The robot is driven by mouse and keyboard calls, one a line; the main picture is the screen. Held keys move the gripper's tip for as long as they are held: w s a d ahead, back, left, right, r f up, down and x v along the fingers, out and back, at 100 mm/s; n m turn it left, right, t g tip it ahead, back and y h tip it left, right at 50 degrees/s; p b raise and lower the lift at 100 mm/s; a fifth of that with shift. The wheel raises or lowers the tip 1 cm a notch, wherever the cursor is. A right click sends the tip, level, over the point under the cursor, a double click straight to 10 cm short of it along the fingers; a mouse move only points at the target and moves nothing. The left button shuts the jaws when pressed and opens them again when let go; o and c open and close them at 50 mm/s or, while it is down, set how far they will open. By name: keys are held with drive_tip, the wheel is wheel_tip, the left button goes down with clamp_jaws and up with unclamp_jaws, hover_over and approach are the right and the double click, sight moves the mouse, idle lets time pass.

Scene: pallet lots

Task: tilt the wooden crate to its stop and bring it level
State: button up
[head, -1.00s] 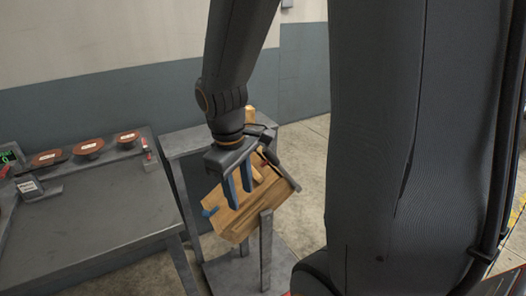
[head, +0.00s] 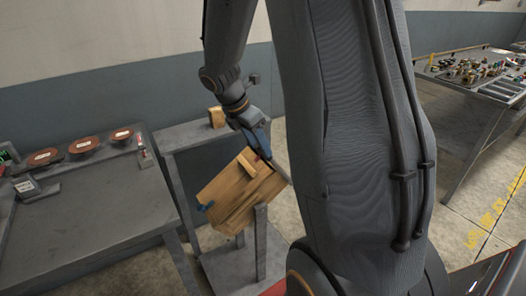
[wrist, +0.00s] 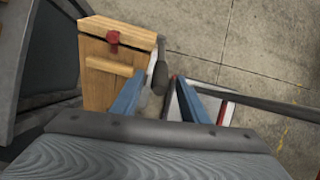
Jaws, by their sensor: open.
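The wooden crate (head: 222,199) is tilted on a grey stand, with its lower corner by an upright post (head: 261,240). A wooden strip crosses its face, and a small blue piece (head: 205,206) shows at its left edge. My gripper (head: 262,152) is at the crate's upper right side, its fingers partly overlapping in the head view. In the wrist view the crate (wrist: 104,88) stands left of the two blue fingers, with a red piece (wrist: 113,38) near its top. The fingers (wrist: 160,97) are apart. A dark rounded part shows between them; I cannot tell whether they touch it.
A grey bench (head: 90,210) with several round brown discs is at the left. A small wooden block (head: 216,117) sits on a grey surface behind the crate. A table (head: 480,80) with many small parts is at the far right. Open floor lies between.

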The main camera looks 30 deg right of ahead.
sight(263, 155)
drive_tip(key=shift+x, duration=1.75)
drive_tip(key=shift+s, duration=0.1)
clamp_jaws()
